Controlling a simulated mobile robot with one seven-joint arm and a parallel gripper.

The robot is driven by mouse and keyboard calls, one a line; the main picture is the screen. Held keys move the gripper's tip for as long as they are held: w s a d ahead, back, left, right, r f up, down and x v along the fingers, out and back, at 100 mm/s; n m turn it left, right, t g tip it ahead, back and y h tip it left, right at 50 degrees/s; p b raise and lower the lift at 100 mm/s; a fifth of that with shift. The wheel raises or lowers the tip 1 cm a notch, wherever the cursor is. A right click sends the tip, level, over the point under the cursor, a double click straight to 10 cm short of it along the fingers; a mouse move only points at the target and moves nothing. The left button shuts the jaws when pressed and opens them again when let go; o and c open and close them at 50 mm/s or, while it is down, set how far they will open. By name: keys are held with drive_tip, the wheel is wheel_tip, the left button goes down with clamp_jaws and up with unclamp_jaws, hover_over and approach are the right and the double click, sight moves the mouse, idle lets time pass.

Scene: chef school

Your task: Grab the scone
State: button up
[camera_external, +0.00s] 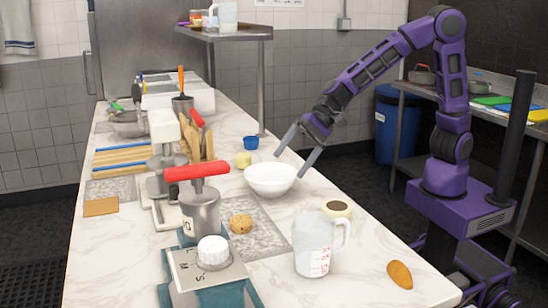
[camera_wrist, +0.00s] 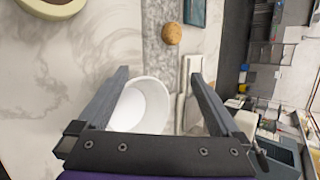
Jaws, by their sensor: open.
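A round, lumpy, golden-brown baked piece that looks like the scone (camera_external: 241,223) lies on a grey speckled patch of the counter, in front of the white bowl. In the wrist view the scone (camera_wrist: 172,34) is at the upper middle, beyond my fingertips. My gripper (camera_external: 289,165) is open and empty above the counter, near the bowl's back right side. In the wrist view my gripper (camera_wrist: 158,73) has its two fingers wide apart, with nothing between them at their height. The scone is apart from the gripper and fully visible.
The white bowl (camera_external: 270,180) stands between my gripper and the scone. A measuring jug (camera_external: 314,246), a cup (camera_external: 337,208) and an orange-brown oval item (camera_external: 399,274) are to the right. A red-handled metal device (camera_external: 200,213) and a scale (camera_external: 207,268) stand left of the scone.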

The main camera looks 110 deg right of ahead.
sight(243, 160)
drive_tip(key=s+d+f+m+t+h, duration=0.1)
drive_tip(key=s+d+m+h, duration=0.1)
drive_tip(key=d+m, duration=0.4)
drive_tip(key=s+d+f+m+t+h+p, duration=0.1)
drive_tip(key=s+d+m, duration=0.3)
drive_tip(key=d+m, duration=0.3)
drive_tip(key=s+d+f+m+t+h, duration=0.2)
drive_tip(key=s+d+m, duration=0.2)
drive_tip(key=d, duration=0.8)
drive_tip(key=shift+s+d+m+h+p, duration=0.1)
drive_tip(key=shift+m+h+p, duration=0.25)
drive_tip(key=shift+m, duration=1.05)
drive_tip(key=shift+d+f, duration=0.25)
drive_tip(key=x, duration=1.7)
drive_tip(key=shift+r, duration=0.1)
drive_tip(key=shift+a, duration=0.1)
drive_tip(key=shift+c, duration=0.3)
drive_tip(key=c, duration=1.3)
